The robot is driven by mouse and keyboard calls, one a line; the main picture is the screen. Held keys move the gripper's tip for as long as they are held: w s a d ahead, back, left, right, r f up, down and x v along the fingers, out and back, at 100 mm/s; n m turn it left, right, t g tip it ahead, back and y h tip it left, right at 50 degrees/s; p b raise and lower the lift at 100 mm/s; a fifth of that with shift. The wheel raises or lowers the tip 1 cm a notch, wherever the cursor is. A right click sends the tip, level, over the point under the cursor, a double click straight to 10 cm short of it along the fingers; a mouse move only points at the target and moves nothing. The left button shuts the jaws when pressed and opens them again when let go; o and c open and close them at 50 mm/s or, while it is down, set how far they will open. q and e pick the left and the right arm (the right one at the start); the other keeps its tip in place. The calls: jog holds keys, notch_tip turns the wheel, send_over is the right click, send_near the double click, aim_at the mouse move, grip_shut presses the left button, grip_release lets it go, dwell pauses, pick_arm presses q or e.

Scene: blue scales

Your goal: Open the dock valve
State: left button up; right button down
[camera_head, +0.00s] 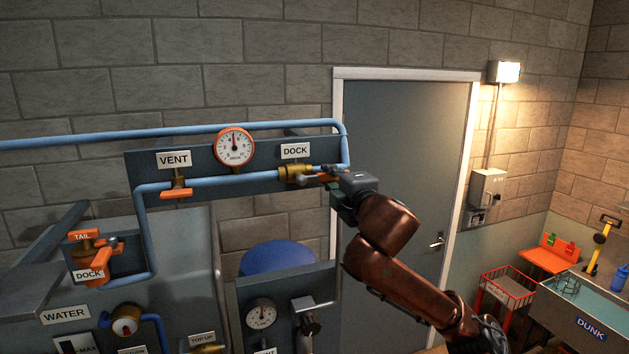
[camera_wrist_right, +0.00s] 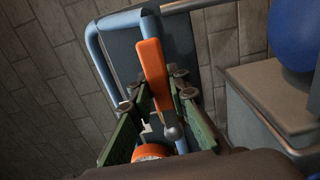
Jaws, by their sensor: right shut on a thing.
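The dock valve (camera_head: 294,173) is a brass body on the blue pipe, under the DOCK sign (camera_head: 295,151) at the right of the wall panel. Its orange lever (camera_wrist_right: 152,62) lies between the fingers of my right gripper (camera_wrist_right: 156,88) in the wrist view. In the head view my right gripper (camera_head: 318,177) reaches the valve from the right and hides most of the lever. The gripper is shut on the lever. My left gripper is in neither view.
A vent valve with an orange lever (camera_head: 176,194) and a round gauge (camera_head: 234,146) share the panel. Another DOCK plate (camera_head: 89,275) and a TAIL plate (camera_head: 82,237) sit lower left. A blue ball-like object (camera_head: 277,258) is below. A grey door (camera_head: 405,140) stands behind my arm.

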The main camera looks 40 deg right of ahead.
dwell(0.4)
jog(key=c, duration=1.8)
grip_release()
jog(key=v, duration=1.2)
